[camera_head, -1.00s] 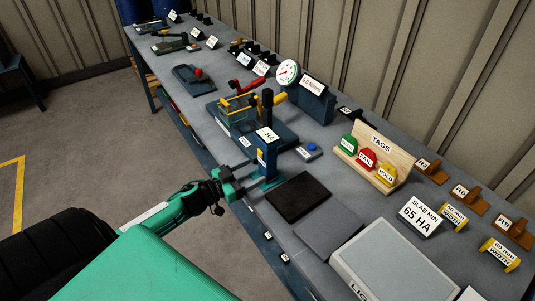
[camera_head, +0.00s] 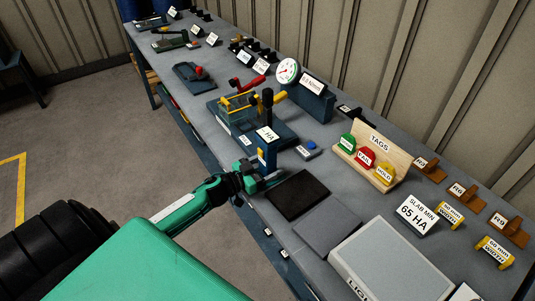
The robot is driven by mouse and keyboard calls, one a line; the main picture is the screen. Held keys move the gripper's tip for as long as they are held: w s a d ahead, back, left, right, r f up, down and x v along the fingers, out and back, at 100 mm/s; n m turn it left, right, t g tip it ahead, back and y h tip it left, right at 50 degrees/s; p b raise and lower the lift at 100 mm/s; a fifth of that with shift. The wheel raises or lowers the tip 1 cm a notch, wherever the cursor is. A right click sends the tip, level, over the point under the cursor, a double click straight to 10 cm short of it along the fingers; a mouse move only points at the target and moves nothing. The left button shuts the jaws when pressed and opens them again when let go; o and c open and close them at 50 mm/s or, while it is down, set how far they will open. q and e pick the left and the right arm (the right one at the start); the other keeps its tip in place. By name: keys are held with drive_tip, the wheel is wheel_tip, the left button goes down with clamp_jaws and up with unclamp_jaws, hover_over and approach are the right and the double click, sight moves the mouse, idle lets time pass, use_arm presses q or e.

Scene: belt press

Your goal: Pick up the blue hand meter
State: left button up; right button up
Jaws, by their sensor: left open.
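The blue hand meter (camera_head: 267,150) stands upright near the front edge of the bench, with a white "HA" label on its face and a dark knob on top. My left gripper (camera_head: 266,179) is open and low at the meter's front, close to its lower end. The gripper's fingers overlap the meter's base in the head view, so I cannot tell whether they touch it or lie around it. My right gripper is not in view.
A dark pad (camera_head: 297,195) and a grey pad (camera_head: 327,228) lie right of the gripper. A blue-button box (camera_head: 309,150) and the tags rack (camera_head: 372,157) stand behind. A yellow-handled fixture (camera_head: 237,108) stands close behind the meter, to the left.

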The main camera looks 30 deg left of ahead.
use_arm(q)
drive_tip(key=c, duration=1.3)
drive_tip(key=shift+r, duration=0.1)
wheel_tip(320, 180, up, 20)
drive_tip(key=shift+f+b, duration=0.1)
drive_tip(key=shift+b, duration=0.3)
